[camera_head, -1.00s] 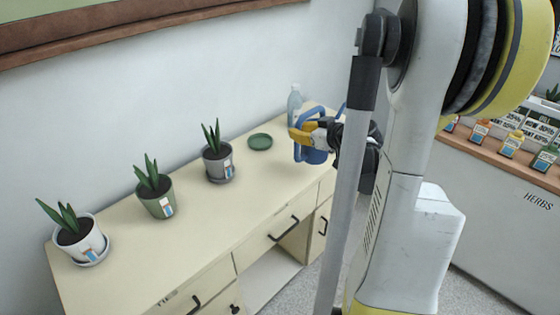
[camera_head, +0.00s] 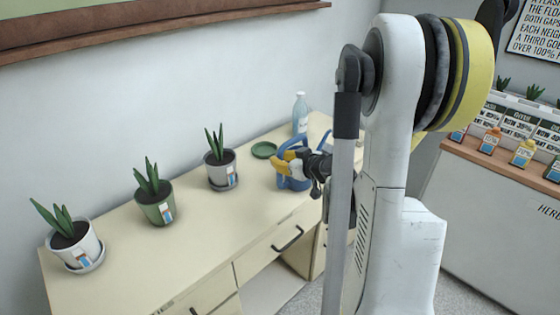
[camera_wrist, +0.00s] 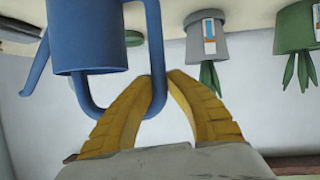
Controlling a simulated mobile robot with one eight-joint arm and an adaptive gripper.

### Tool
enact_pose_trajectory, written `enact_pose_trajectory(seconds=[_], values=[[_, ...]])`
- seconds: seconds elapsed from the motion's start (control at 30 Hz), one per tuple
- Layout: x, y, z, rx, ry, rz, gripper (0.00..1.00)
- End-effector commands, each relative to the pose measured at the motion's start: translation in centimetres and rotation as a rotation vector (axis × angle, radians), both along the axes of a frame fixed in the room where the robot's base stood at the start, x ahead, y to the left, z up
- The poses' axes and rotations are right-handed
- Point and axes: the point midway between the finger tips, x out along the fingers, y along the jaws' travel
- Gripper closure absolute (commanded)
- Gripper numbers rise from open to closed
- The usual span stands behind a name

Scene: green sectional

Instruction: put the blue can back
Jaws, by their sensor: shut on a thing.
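The blue can (camera_head: 292,183) is a watering can with looped blue handles, at the right part of the cream counter (camera_head: 190,233). My gripper (camera_head: 290,158) has its yellow fingers on the can's handle from the right. In the wrist view, which is upside down, the can's body (camera_wrist: 86,38) hangs beside the fingers, and the handle passes between the yellow fingertips (camera_wrist: 163,82). The can looks upright. I cannot tell whether its base touches the counter. A round green saucer (camera_head: 264,150) lies empty just behind and left of the can.
A clear bottle (camera_head: 301,115) stands behind the can near the wall. Potted plants in grey (camera_head: 221,172), green (camera_head: 157,206) and white (camera_head: 79,250) pots line the counter to the left. A herb stand (camera_head: 500,215) is at right. The counter's front strip is clear.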

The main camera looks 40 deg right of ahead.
Motion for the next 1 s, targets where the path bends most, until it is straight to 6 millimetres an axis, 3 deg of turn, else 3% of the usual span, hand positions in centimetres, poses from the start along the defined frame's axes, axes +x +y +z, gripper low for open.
enact_pose_trajectory(seconds=[0.13,0.17,0.2,0.23,0.6,0.77,1.0], values=[[0.0,0.0,-0.3,-0.001,-0.001,0.0,1.0],[0.0,0.0,-0.3,0.0,0.0,0.0,0.8],[0.0,0.0,-0.2,0.0,0.0,0.0,0.68],[0.0,0.0,-0.2,0.0,0.0,0.0,0.64],[-0.1,0.0,0.3,0.0,0.0,0.0,0.64],[-2.7,0.0,1.4,0.0,0.001,-0.003,0.64],[-7.7,0.2,3.6,0.0,0.001,-0.005,0.64]])
